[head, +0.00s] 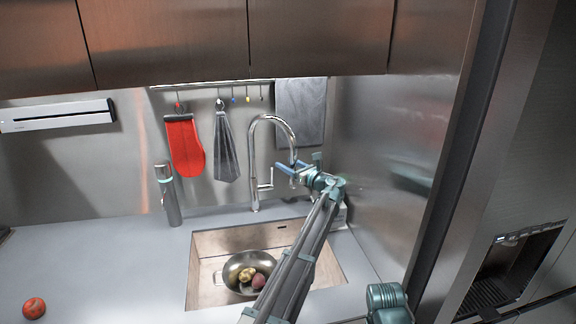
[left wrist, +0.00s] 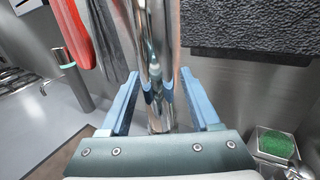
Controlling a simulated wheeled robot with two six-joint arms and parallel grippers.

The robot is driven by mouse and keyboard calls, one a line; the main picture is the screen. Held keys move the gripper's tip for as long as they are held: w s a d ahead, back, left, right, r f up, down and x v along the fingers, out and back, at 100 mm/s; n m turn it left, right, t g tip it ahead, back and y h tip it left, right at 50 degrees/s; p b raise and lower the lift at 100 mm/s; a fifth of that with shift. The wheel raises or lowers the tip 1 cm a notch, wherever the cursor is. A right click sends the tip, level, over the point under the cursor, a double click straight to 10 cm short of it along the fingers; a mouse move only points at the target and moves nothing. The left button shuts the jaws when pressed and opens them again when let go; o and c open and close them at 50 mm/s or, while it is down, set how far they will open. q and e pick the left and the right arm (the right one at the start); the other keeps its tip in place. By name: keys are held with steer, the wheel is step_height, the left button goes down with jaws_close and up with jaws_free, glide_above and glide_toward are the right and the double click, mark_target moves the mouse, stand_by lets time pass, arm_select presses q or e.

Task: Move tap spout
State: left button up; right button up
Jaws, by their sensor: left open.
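The chrome tap (head: 253,165) stands behind the sink, and its spout (head: 272,118) arches up and over to the right. My left gripper (head: 283,167) is at the spout's hanging end. In the left wrist view the chrome spout (left wrist: 155,45) runs upright between the two blue fingers of my left gripper (left wrist: 160,88). The fingers are apart, one on each side of the spout; a gap shows at the right finger, and I cannot tell whether the left one touches. My right gripper is not in view.
The sink (head: 205,245) holds a metal pan (head: 233,268) with a few potatoes. A grey-teal cylinder (head: 170,200) stands left of the tap. A red mitt (head: 185,148) and cloths hang behind. A green sponge (left wrist: 275,143) is at right. The left counter is mostly clear.

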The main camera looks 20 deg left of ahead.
arm_select(q)
jaws_close()
stand_by(0.3)
stand_by(1.2)
